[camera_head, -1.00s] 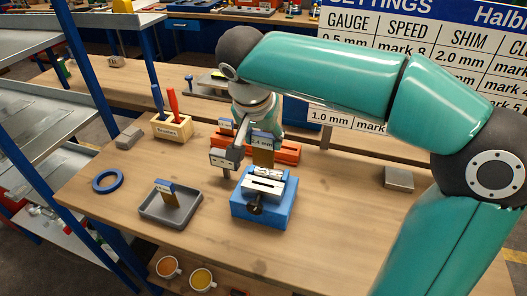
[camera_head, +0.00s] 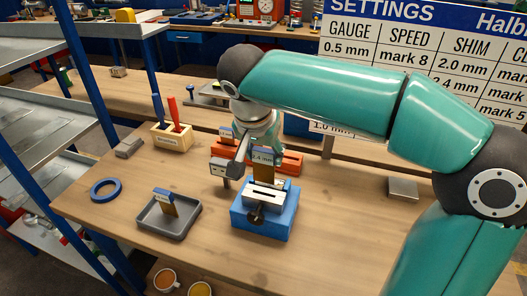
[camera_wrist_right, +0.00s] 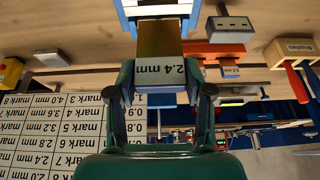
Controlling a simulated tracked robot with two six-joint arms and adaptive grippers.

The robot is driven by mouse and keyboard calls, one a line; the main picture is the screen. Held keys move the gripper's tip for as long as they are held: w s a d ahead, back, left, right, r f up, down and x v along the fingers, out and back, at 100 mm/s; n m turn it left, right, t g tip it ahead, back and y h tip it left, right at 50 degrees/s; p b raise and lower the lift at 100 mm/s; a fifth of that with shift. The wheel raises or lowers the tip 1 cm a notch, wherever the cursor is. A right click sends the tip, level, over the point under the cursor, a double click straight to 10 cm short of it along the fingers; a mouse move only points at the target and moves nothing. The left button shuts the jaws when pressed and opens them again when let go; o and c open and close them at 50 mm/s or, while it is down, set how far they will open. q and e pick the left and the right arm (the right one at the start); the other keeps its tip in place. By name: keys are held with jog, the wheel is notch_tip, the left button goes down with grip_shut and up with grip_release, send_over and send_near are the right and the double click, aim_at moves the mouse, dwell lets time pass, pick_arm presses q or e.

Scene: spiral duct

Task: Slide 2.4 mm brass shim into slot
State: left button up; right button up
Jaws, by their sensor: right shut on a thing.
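My right gripper (camera_wrist_right: 166,92) is shut on the label end of the brass shim (camera_wrist_right: 160,40), whose tag reads 2.4 mm. In the head view the shim (camera_head: 263,173) hangs upright over the rear of the blue fixture (camera_head: 262,222), and my arm reaches in from the right. The fixture has a pale metal top with a dark slot (camera_head: 265,194). In the wrist view the shim's far end meets the fixture's metal edge; I cannot tell whether it is inside the slot. My left gripper is not in view.
A grey tray (camera_head: 151,224) with another tagged shim (camera_head: 167,204) is left of the fixture. An orange rack (camera_head: 291,160) stands close behind. A wooden brush holder (camera_head: 172,137), blue ring (camera_head: 105,189) and grey block (camera_head: 402,188) lie farther off. Front bench space is clear.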

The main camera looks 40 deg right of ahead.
aim_at(264, 178)
jog(key=shift+f+b, duration=3.15)
jog(key=shift+f, duration=0.5)
jog(key=o, duration=1.3)
jog(key=shift+c, duration=0.2)
jog(key=v, duration=1)
jog(key=shift+a+r, duration=0.15)
jog(key=shift+r, duration=0.1)
jog(key=shift+s+a+r, duration=0.1)
jog(key=shift+a+r, duration=0.1)
jog(key=shift+r, duration=0.45)
